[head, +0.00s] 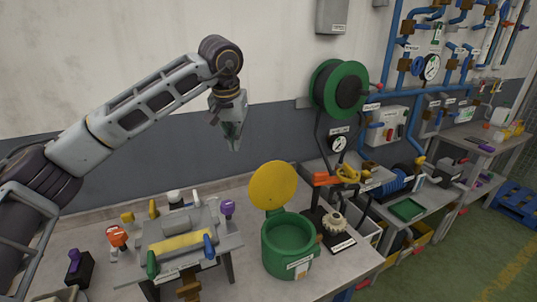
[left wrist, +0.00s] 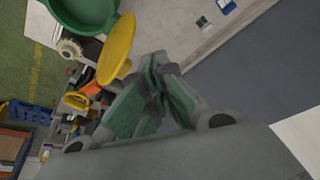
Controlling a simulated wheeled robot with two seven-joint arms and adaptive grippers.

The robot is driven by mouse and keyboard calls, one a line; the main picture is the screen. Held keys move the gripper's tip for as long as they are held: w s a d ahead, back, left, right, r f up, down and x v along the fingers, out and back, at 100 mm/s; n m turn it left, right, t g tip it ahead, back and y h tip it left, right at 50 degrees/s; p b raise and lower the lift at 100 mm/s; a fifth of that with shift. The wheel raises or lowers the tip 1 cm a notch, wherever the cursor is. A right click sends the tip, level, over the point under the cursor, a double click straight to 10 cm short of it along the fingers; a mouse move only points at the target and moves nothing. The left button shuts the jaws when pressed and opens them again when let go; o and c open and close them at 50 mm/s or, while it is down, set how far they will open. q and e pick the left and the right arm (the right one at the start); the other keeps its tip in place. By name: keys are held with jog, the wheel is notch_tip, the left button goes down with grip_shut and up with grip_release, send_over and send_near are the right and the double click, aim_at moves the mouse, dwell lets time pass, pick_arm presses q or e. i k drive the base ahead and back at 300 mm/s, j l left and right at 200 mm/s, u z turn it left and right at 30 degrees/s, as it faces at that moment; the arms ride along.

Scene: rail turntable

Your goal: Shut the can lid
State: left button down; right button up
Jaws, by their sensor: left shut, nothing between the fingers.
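A green can (head: 288,250) stands upright on the bench, with a white label on its front. Its round yellow lid (head: 273,186) stands up open at the back of the rim. In the left wrist view the yellow lid (left wrist: 117,48) and part of the green can (left wrist: 84,12) show at the upper left. My left gripper (head: 234,146) is shut and empty, pointing down, above and to the left of the lid and apart from it. Its fingers also show in the left wrist view (left wrist: 158,62). My right gripper is not in view.
Left of the can is a grey fixture (head: 180,240) with coloured handles. Right of it stand a gear on a black base (head: 334,226), an orange-topped stand (head: 326,180) and a green reel (head: 339,89). A purple-capped item (head: 74,262) is at the left.

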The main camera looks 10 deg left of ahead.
aim_at(274, 183)
jog(key=i+l+u, duration=0.15)
jog(key=l, duration=0.25)
jog(key=i+l+u, duration=0.15)
jog(key=l, duration=0.3)
jog(key=i+l+u, duration=0.2)
jog(key=l, duration=0.25)
jog(key=k, duration=0.1)
